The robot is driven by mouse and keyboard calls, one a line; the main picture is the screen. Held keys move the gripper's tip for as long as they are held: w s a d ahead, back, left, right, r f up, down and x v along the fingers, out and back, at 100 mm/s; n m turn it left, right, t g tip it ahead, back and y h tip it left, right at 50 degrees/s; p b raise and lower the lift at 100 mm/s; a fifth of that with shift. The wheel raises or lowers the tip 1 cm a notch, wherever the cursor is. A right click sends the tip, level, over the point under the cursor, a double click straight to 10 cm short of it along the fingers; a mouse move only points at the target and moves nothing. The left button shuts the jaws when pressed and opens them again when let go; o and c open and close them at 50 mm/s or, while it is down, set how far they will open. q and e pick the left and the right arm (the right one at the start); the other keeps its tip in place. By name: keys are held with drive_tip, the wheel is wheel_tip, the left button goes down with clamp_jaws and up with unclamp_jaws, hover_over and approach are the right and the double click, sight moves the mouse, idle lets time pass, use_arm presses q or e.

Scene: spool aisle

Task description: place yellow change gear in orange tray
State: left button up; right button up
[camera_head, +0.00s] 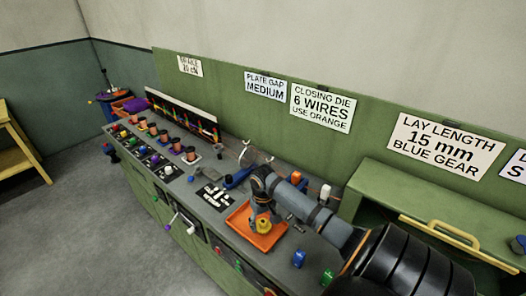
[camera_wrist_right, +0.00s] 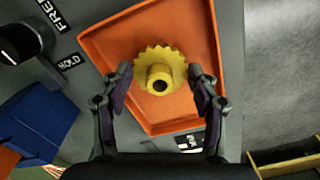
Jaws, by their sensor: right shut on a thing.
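The yellow change gear (camera_head: 263,226) is toothed, with a hub and a dark bore. In the wrist view the gear (camera_wrist_right: 160,70) sits between the fingers of my right gripper (camera_wrist_right: 161,88), hub toward the camera. My right gripper (camera_head: 262,214) points down over the orange tray (camera_head: 238,222) and is shut on the gear. In the wrist view the orange tray (camera_wrist_right: 110,45) lies behind the gear. I cannot tell whether the gear touches the tray floor. My left gripper is out of view.
The green bench has a grey top. Left of the tray are a dark panel with white pieces (camera_head: 215,195) and a row of copper spools (camera_head: 176,143).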

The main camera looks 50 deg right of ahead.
drive_tip(key=shift+f, duration=0.75)
drive_tip(key=o, duration=1.1)
drive_tip(key=shift+f, duration=0.1)
drive_tip(key=shift+o, duration=0.2)
wheel_tip(320, 180, up, 12)
drive_tip(key=b, duration=0.1)
